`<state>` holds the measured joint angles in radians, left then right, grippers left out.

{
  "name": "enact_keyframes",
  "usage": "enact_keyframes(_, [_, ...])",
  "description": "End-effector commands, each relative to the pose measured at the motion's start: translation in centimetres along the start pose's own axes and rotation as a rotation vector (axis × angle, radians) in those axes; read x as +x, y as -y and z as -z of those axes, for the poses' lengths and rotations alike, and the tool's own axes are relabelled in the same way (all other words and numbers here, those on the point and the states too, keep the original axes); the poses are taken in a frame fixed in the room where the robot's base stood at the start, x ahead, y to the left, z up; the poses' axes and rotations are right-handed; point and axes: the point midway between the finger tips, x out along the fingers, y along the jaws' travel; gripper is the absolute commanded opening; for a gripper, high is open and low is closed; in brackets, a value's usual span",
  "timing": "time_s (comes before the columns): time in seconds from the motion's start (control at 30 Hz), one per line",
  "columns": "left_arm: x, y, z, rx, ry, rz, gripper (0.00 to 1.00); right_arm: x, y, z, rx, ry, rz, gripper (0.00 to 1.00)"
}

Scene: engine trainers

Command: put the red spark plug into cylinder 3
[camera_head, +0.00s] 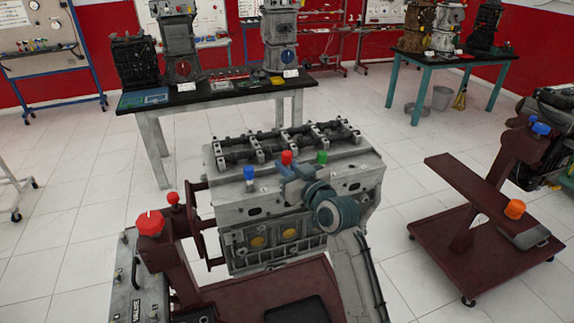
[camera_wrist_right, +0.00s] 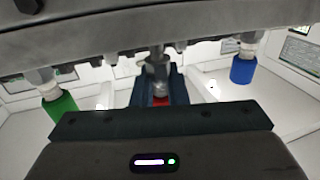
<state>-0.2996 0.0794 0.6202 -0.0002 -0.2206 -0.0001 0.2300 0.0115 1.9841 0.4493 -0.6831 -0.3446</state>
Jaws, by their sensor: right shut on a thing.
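The red spark plug (camera_head: 287,156) is between the jaws of my right gripper (camera_head: 293,173), at the near side of the grey engine block (camera_head: 352,178). In the right wrist view, its red cap (camera_wrist_right: 160,101) shows between the dark fingers, with its metal end (camera_wrist_right: 157,74) toward the engine's edge. I cannot tell how deep it sits in a hole. A blue plug (camera_head: 249,173) stands to its left and a green plug (camera_head: 322,157) to its right, both at the engine's side. Cylinder numbers are not readable. My left gripper is not in view.
The engine sits on a dark red stand (camera_head: 262,292) with a red knob (camera_head: 150,222). Another dark red stand (camera_head: 476,190) with an orange knob (camera_head: 515,209) is at right. A black-topped table (camera_head: 215,92) stands behind. Tiled floor is open at left.

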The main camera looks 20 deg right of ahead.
Motion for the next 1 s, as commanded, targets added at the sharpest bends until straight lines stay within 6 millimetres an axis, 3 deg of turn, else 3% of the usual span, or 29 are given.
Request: enact_keyframes(1.0, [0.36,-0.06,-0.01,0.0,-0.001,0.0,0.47,-0.07,0.01,-0.72,-0.001,0.0,0.0,0.0])
